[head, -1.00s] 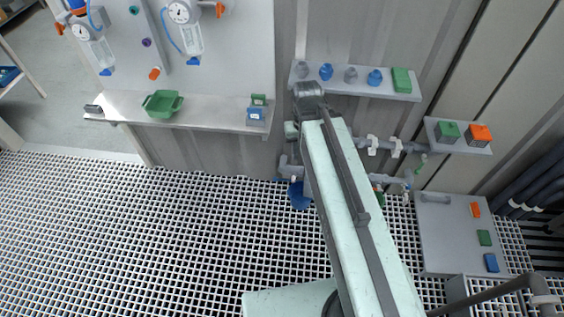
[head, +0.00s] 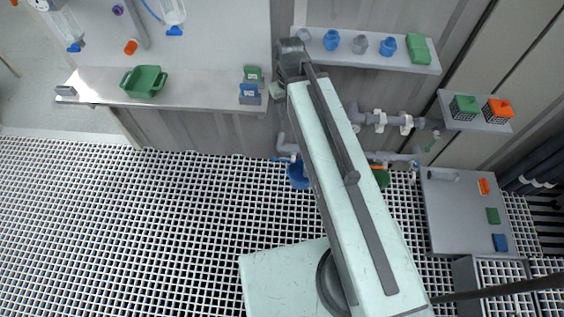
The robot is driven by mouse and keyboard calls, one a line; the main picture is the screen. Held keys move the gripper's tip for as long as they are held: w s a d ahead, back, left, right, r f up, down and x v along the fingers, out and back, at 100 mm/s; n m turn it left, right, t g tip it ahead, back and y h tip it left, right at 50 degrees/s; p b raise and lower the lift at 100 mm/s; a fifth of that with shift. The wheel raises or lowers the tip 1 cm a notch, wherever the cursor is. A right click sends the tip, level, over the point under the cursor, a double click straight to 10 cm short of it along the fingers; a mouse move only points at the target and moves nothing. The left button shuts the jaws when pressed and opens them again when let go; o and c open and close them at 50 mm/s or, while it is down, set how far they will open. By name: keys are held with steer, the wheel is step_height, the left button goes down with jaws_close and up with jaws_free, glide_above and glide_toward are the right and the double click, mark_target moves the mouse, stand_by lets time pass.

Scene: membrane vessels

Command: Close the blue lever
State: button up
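A small blue lever (head: 282,160) shows at the low pipe on the wall, just above the rim of a blue bucket (head: 298,176). It is small and partly beside my arm, so its exact angle is hard to tell. Blue handles also show under the two hanging vessels, at the left one (head: 75,48) and the right one (head: 174,31). My pale arm reaches up the middle to a grey joint near the wall. My gripper is not visible; the arm's far end is hidden behind or below that joint.
A shelf (head: 435,68) with blue and grey pots is at the upper right. A bench (head: 100,92) holds a green tray (head: 144,81). A green bucket (head: 381,177) and an orange lever (head: 378,166) are right of my arm. Grating left of the arm is clear.

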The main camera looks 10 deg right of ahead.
mark_target(283, 160)
steer(key=w+f+n+b, duration=0.4)
steer(key=f+b, duration=0.8)
steer(key=f, duration=0.2)
steer(key=w+f+n+b, duration=0.4)
steer(key=f+b, duration=0.9)
steer(key=w+f+n+b, duration=0.4)
steer(key=f+b, duration=0.8)
steer(key=f, duration=0.2)
steer(key=shift+f, duration=0.3)
steer(key=shift+w+f+b, duration=0.15)
steer(key=shift+f+b, duration=0.1)
steer(key=shift+b, duration=0.15)
steer(key=shift+r, duration=0.1)
step_height(283, 160, down, 8)
steer(key=b, duration=0.7)
steer(key=shift+b, duration=0.4)
steer(key=shift+r, duration=0.15)
steer(key=shift+c, duration=0.3)
jaws_close()
